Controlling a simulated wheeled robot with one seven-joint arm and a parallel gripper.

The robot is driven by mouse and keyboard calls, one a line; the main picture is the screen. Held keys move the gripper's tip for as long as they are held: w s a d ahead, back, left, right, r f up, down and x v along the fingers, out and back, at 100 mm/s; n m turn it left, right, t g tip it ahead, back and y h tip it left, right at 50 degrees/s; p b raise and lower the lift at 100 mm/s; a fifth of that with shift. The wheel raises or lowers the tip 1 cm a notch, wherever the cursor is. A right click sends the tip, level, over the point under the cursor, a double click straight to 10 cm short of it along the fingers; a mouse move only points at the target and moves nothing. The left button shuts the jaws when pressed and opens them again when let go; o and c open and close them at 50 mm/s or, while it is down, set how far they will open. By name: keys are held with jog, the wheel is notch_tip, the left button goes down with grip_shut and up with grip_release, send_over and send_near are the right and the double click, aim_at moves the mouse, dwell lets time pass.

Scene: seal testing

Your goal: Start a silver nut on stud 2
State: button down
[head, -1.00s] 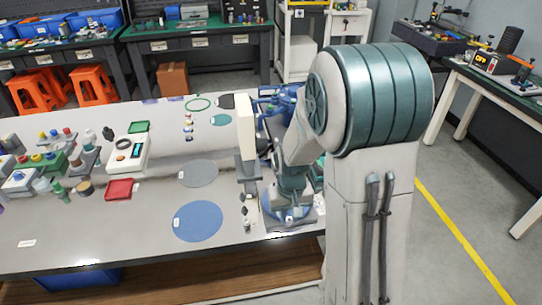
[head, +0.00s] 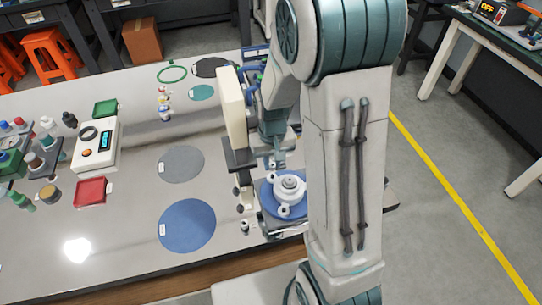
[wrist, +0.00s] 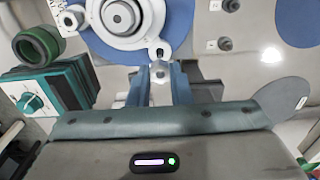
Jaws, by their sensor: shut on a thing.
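A white round flange (head: 289,184) with a grey hub sits on a blue round base near the table's right end. In the wrist view the flange (wrist: 122,16) is at the top, with small lugs at its rim. One lug (wrist: 160,51) lies just beyond my fingertips; I cannot read a stud number. My gripper (wrist: 159,78) is shut on a small silver nut (wrist: 160,72) between blue-grey fingers. The nut looks close to that lug, but the gap is unclear. In the head view my arm largely hides the gripper.
Small dark hardware (wrist: 226,43) stands on the grey table beside white labels. A green-ringed cylinder (wrist: 38,45) and a teal box with a dial (wrist: 35,101) are left of the flange. Blue (head: 187,226) and grey (head: 181,164) round mats lie left of my arm.

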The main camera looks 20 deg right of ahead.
aim_at(272, 175)
notch_tip(272, 175, down, 3)
jog(key=shift+f+b, duration=0.1)
jog(key=shift+b, duration=0.8)
jog(key=shift+n, duration=0.5)
jog(key=shift+r+n+p, duration=0.25)
jog(key=shift+n+p, duration=0.1)
jog(key=shift+n, duration=0.85)
jog(key=n, duration=0.3)
jog(key=shift+n, duration=0.4)
jog(key=n+p, duration=0.1)
jog(key=n, duration=0.3)
jog(key=shift+n, duration=0.4)
jog(key=shift+f, duration=0.55)
jog(key=shift+s+b, duration=0.1)
jog(key=shift+b, duration=0.25)
jog(key=shift+m+b, duration=0.6)
jog(key=shift+m, duration=1.4)
